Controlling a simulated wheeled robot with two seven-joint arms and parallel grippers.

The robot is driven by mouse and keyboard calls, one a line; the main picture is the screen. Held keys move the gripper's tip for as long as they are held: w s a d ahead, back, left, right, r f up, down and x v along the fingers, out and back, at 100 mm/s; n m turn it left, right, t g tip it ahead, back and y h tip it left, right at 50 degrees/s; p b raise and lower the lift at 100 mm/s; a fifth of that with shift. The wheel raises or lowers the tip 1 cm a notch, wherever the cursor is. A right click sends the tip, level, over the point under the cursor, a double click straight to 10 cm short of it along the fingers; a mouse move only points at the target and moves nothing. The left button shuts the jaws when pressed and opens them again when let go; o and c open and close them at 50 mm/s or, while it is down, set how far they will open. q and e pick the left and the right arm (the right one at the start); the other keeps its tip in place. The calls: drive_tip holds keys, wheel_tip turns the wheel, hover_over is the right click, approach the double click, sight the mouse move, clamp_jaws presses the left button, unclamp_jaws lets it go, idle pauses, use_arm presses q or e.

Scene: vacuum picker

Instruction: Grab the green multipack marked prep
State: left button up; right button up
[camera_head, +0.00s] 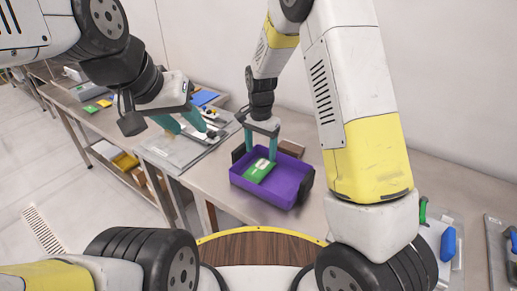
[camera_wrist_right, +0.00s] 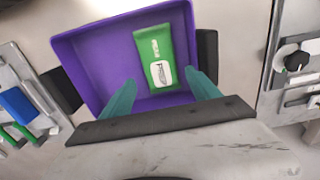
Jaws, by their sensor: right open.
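A green multipack with a white label (camera_head: 258,171) lies flat in a purple bin (camera_head: 284,190). It also shows in the right wrist view (camera_wrist_right: 157,46), lying lengthwise toward the bin's far wall; its print is too small to read. My right gripper (camera_head: 261,153) is over the bin with its teal fingers pointing down. In the right wrist view its fingers (camera_wrist_right: 160,83) are spread, one on each side of the pack's near end, with nothing gripped. My left gripper (camera_head: 190,127) is open and empty, above the metal tray left of the bin.
The bin has dark handles on its sides. A metal tray (camera_head: 168,151) with small items lies left of it. Blue and green tools (camera_head: 447,243) lie on a tray at the right. Shelves below hold boxes.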

sight(260, 166)
wheel_tip(260, 166, down, 7)
drive_tip(key=shift+a+f, duration=0.1)
drive_tip(key=shift+f, duration=0.05)
drive_tip(key=shift+s, duration=0.1)
drive_tip(key=shift+c, duration=0.4)
drive_tip(key=c, duration=1.2)
